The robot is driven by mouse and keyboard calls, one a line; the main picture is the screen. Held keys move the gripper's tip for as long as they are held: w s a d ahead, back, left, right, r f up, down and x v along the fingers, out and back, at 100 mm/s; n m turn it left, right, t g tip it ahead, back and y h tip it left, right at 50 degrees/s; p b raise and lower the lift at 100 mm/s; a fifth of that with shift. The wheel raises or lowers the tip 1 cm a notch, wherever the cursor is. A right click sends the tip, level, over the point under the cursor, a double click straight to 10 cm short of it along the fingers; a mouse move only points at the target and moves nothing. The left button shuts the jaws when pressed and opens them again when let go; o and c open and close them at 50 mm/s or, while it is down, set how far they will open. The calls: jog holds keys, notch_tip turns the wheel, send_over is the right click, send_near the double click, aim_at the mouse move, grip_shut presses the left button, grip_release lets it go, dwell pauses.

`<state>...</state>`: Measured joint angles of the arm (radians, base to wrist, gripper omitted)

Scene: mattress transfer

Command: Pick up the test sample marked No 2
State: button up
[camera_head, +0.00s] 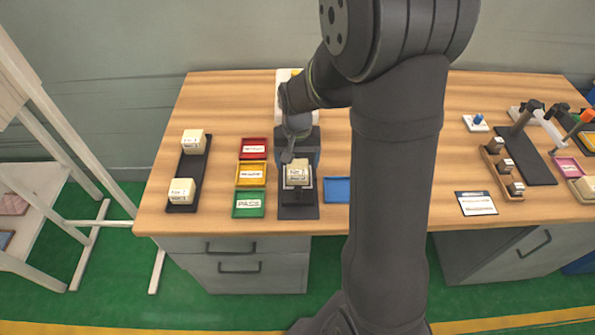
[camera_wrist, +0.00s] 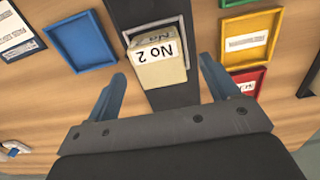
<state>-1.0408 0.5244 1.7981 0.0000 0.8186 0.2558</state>
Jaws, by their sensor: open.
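The test sample marked No 2 (camera_wrist: 158,62) is a cream block with a white label. In the wrist view it lies between the two blue fingers of my gripper (camera_wrist: 160,85), beyond their tips or level with them; I cannot tell which. My gripper is open, with a gap on both sides of the block. In the head view the sample (camera_head: 298,172) sits on the dark machine platform (camera_head: 298,211) in the middle of the table. My gripper (camera_head: 290,150) is just behind and above it, partly hidden by my arm.
Two more cream blocks stand on a black tray (camera_head: 187,168) at the left. Red (camera_head: 254,148), yellow (camera_head: 251,173) and green (camera_head: 248,204) trays lie left of the platform, a blue tray (camera_head: 337,190) right. A wooden rack (camera_head: 503,172) stands at the right.

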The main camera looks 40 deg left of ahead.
aim_at(297, 166)
notch_tip(297, 166, down, 3)
jog(key=shift+d+f, duration=0.1)
jog(key=shift+c, duration=0.2)
jog(key=c, duration=1.1)
